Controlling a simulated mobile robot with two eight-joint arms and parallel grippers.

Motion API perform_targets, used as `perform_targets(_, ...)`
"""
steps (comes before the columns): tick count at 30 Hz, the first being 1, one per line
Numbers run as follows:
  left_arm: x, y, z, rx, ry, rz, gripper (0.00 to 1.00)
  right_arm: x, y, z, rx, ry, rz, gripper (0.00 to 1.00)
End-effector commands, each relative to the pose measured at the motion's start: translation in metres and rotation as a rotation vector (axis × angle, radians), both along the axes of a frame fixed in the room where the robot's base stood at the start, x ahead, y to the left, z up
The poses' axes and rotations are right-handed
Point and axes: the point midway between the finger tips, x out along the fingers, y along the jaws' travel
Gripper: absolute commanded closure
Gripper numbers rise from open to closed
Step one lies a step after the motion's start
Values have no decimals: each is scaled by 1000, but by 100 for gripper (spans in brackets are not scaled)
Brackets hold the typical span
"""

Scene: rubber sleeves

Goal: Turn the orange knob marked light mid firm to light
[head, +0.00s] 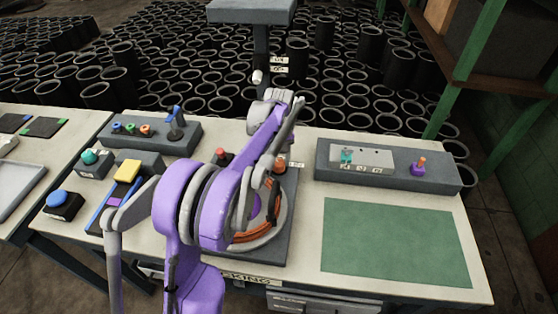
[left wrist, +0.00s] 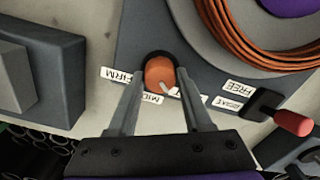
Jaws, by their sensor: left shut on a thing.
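The orange knob (left wrist: 160,72) sits on a dark grey panel in the left wrist view. Labels FIRM (left wrist: 122,76) and MID (left wrist: 153,98) show beside it; a third label (left wrist: 184,90) is partly hidden by a finger. A pale mark on the knob's near edge lies between MID and that third label. My left gripper (left wrist: 163,84) has its fingers on both sides of the knob and is shut on it. In the head view the knob (head: 281,166) shows small behind my left arm, with the left gripper (head: 284,152) above it. My right gripper is not in view.
A round reel with orange cord (head: 272,212) lies close to the knob, partly behind my arm. A red-handled lever (left wrist: 293,123) stands by the FREE label (left wrist: 240,87). A grey console with a purple knob (head: 418,168) stands right. The green mat (head: 395,243) is clear.

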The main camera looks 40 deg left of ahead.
Motion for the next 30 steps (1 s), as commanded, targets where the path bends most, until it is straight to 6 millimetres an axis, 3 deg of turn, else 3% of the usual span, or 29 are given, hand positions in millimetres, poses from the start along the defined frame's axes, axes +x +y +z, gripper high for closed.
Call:
perform_targets(5, 0, 0, 0, 1, -1, 1, 100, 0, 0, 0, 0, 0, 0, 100)
perform_targets(6, 0, 0, 0, 0, 0, 1, 43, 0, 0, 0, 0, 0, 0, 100)
perform_targets(10, 0, 0, 0, 0, 0, 0, 20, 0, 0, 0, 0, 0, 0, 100)
perform_targets(21, 0, 0, 6, 0, 0, 0, 20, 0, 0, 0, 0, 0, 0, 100)
perform_targets(30, 0, 0, 60, 0, 0, 1, 20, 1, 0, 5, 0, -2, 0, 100)
